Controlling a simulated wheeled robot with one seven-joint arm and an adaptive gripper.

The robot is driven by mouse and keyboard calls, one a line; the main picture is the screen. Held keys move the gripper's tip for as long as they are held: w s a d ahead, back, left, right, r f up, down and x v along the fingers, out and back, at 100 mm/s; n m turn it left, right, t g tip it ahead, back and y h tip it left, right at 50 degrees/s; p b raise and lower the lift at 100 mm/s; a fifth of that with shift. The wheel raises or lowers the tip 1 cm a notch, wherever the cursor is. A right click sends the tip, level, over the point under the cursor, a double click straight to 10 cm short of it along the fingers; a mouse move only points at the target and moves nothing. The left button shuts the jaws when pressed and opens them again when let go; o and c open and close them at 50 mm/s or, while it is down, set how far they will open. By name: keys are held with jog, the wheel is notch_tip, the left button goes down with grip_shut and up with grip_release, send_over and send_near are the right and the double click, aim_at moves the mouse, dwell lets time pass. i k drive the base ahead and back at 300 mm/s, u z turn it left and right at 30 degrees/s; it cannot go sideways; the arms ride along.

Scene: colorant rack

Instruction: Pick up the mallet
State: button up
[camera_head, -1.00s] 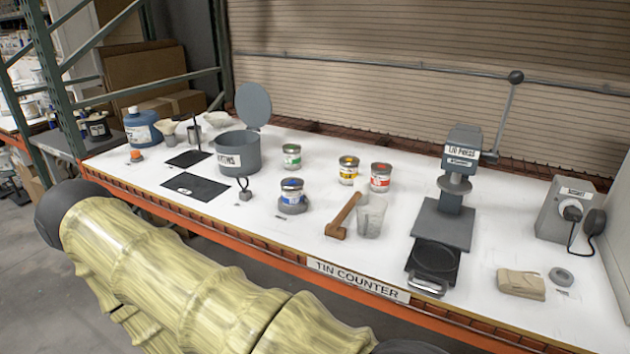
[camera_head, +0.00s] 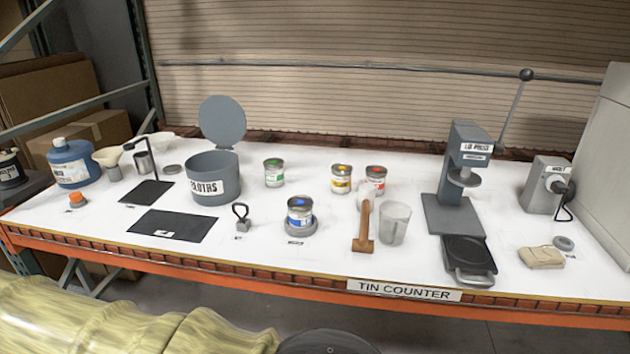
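The mallet (camera_head: 364,226) has a brown wooden handle and a small head. It lies on the white counter near its front edge, just left of a clear plastic cup (camera_head: 395,223).
On the counter (camera_head: 329,262), a blue-labelled tin (camera_head: 300,214) stands left of the mallet. The lid press (camera_head: 462,180) stands to the right, with a folded tan cloth (camera_head: 541,257) beyond it. A grey lidded bin (camera_head: 213,178) stands at left. Bare counter lies around the mallet's near end.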

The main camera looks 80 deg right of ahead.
aim_at(368, 190)
jog(key=z, duration=0.05)
jog(key=i, duration=0.95)
jog(key=z, duration=3.1)
